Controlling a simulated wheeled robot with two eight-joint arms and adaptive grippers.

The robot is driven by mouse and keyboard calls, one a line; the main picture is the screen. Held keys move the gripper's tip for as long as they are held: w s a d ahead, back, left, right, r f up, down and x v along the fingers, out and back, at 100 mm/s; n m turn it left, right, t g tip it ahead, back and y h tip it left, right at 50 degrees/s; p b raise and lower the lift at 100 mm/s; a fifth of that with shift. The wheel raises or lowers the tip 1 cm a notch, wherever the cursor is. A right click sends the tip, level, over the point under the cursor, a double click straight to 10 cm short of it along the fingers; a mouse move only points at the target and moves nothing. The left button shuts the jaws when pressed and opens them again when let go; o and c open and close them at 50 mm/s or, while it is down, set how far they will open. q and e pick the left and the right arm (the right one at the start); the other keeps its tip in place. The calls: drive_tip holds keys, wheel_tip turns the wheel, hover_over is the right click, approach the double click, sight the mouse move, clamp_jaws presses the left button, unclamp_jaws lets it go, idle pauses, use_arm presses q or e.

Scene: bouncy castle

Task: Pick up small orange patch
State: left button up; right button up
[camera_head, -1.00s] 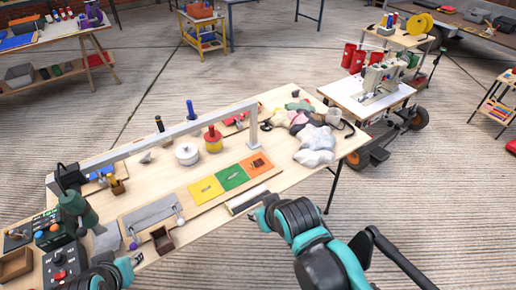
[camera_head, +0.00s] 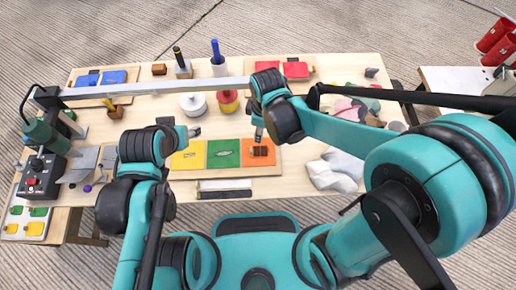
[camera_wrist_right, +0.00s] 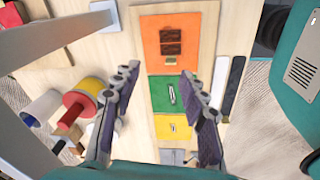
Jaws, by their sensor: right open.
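An orange square patch (camera_head: 247,161) lies at the right end of a row of coloured squares on a wooden board. Small dark brown pieces (camera_head: 260,151) lie on it and cover its middle. In the right wrist view the orange patch (camera_wrist_right: 150,45) is at upper centre, with the brown pieces (camera_wrist_right: 172,42) on it. My right gripper (camera_wrist_right: 158,72) is open and empty above the board, its fingers apart on either side of the green square. In the head view my right gripper (camera_head: 258,133) is at the patch's far edge.
A grey bar (camera_head: 160,90) spans the table above the board.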

sight(251, 149)
drive_tip(key=a+f+n, duration=0.2)
drive_tip(key=a+f+n+g, duration=0.1)
drive_tip(key=f, duration=0.1)
drive_tip(key=shift+s+a+h, duration=0.3)
drive_tip(key=shift+a, duration=0.05)
wheel_tip(251, 149, down, 3)
drive_tip(key=shift+b, duration=0.6)
wheel_tip(251, 149, down, 5)
drive_tip(key=b, duration=0.2)
drive_tip(key=shift+w+d+f+b, duration=0.1)
drive_tip(key=shift+d+f+b, duration=0.05)
drive_tip(key=shift+b, duration=0.2)
drive_tip(key=shift+c, duration=0.4)
drive_tip(key=c, duration=0.9)
